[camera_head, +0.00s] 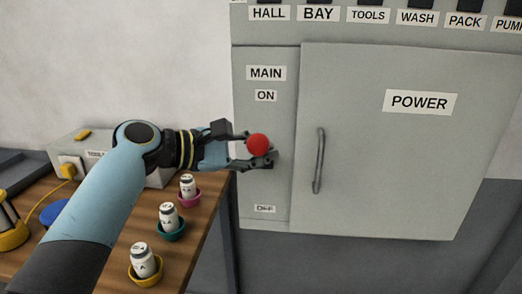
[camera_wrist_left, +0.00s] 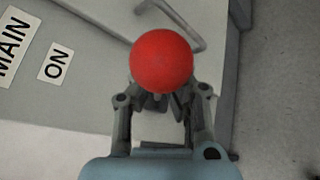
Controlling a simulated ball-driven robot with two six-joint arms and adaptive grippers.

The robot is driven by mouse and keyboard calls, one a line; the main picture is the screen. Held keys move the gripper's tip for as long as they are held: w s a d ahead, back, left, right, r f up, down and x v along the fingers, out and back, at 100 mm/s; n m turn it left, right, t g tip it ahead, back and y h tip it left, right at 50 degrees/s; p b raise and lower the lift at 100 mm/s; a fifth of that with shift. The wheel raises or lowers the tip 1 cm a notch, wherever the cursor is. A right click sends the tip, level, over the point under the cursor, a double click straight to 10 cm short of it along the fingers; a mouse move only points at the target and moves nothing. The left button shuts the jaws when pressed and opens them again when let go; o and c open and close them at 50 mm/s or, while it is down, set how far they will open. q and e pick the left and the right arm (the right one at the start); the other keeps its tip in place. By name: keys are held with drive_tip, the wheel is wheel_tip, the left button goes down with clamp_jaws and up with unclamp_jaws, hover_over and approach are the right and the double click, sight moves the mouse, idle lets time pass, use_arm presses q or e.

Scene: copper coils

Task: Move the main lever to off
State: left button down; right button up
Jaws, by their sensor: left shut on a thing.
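The main lever's red ball knob (camera_head: 257,145) stands out from the left panel of the grey cabinet (camera_head: 395,180). It sits between the ON label (camera_head: 266,96) above and the OFF label (camera_head: 265,208) below. My left gripper (camera_head: 262,156) is shut on the lever, just behind the knob. In the left wrist view the red knob (camera_wrist_left: 161,60) shows beyond the fingers of my left gripper (camera_wrist_left: 162,100). The lever's shaft is mostly hidden by the fingers and knob. My right gripper is in neither view.
The cabinet's POWER door is closed, with a vertical handle (camera_head: 319,162) right of the lever. A row of labelled switches runs along the top. On the wooden table (camera_head: 205,215) at left stand several small cans in coloured bowls and a grey box (camera_head: 95,150).

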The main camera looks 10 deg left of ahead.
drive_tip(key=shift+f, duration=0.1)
use_arm(q)
drive_tip(key=shift+s+f+m+t+b, duration=0.15)
drive_tip(key=shift+f+m+t+b, duration=0.15)
drive_tip(key=shift+b, duration=0.35)
drive_tip(key=shift+s+f+m+t+h+b, duration=0.3)
drive_tip(key=shift+f+m+t+h+b, duration=0.35)
drive_tip(key=shift+b, duration=1.6)
drive_tip(key=shift+s+f+m+t+h+b, duration=0.3)
drive_tip(key=shift+f+m+b, duration=0.65)
drive_tip(key=shift+b, duration=1.25)
drive_tip(key=shift+s+f+m+t+h+b, duration=0.35)
drive_tip(key=shift+f+m+h+b, duration=0.35)
drive_tip(key=shift+b, duration=1.55)
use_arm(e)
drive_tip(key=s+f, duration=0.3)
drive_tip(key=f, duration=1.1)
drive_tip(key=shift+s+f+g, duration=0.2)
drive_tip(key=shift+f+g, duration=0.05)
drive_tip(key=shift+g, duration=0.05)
use_arm(q)
drive_tip(key=c, duration=1.8)
unclamp_jaws()
drive_tip(key=o, duration=0.4)
drive_tip(key=shift+f, duration=0.1)
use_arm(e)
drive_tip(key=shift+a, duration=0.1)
